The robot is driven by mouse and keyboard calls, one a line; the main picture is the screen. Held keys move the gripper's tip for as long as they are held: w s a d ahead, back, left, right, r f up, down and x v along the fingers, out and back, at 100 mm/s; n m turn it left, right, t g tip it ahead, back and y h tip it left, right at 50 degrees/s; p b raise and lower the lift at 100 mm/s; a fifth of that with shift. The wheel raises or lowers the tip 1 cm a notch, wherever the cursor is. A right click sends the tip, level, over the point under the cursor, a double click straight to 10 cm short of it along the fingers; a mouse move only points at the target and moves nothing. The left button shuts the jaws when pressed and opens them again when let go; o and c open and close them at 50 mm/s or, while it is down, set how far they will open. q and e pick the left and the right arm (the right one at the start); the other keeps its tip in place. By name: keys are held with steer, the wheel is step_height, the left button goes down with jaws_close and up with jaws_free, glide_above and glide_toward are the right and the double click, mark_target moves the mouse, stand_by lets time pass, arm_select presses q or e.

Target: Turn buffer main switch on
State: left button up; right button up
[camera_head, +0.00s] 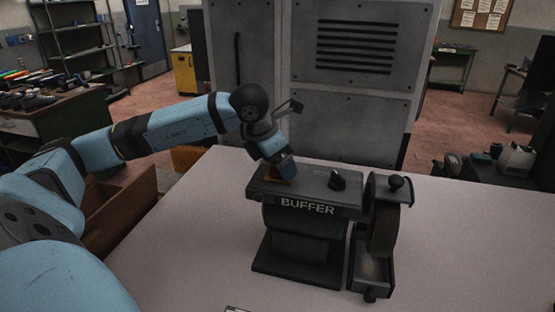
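The buffer (306,208) is a dark grey machine standing on the light table, with "BUFFER" lettered on its front. A small orange-yellow part (277,179) shows at the left end of its top, mostly hidden by my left gripper (278,174). I cannot tell whether this part is the main switch. My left gripper points down at it, at or just above the machine's top. Its fingers are too small and covered to tell if they are open or shut. My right gripper is not in view.
A wheel (382,220) with a dark guard is at the buffer's right end. The table (460,245) is clear to the right. A tall grey cabinet (350,125) stands behind it. A brown open box (120,210) is at the left.

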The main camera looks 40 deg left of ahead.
arm_select(q)
steer(key=shift+c, duration=0.4)
steer(key=c, duration=0.8)
steer(key=shift+f+m+h+b, duration=0.15)
steer(key=shift+m+h+b, duration=0.15)
steer(key=shift+m+b, duration=0.4)
steer(key=shift+c, duration=0.2)
steer(key=shift+w+m+h+b, duration=0.1)
steer(key=shift+m+h+b, duration=0.3)
steer(key=shift+m+b, duration=0.6)
steer(key=m+g+b, duration=0.1)
steer(key=m, duration=0.2)
steer(key=shift+a+h, duration=0.1)
steer(key=shift+h, duration=0.3)
steer(key=shift+m+g+h+b, duration=0.3)
steer(key=shift+m+g+b, duration=0.1)
steer(key=shift+m, duration=0.8)
steer(key=shift+r, duration=0.2)
steer(key=o, duration=0.9)
